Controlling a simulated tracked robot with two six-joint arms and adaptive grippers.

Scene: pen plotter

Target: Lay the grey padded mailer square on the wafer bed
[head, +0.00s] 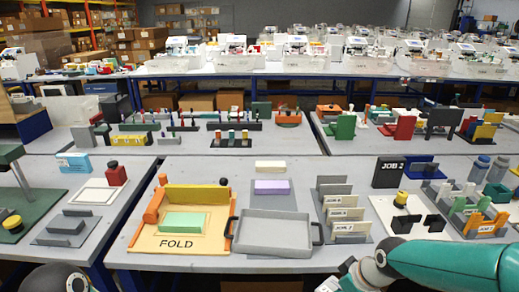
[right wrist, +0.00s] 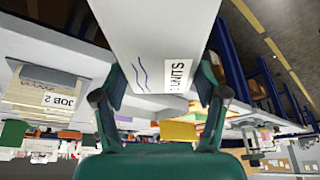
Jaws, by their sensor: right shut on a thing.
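My right gripper (right wrist: 160,90) shows in the right wrist view, its dark green fingers on either side of a flat pale grey piece, which looks like the grey padded mailer (right wrist: 150,30). It bears blue wavy lines and a white label with partly readable print. The gripper is shut on its near end; its far end runs out of the picture. In the head view my right arm enters at the lower right, but the fingers and held piece do not show clearly. I cannot tell for sure which thing is the wafer bed. My left gripper is out of view.
On the front table stand a board marked FOLD (head: 176,243) with a green block, a grey tray (head: 275,236) with handles, and a slotted rack (head: 345,215). Bare tabletop (head: 225,165) lies behind the board.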

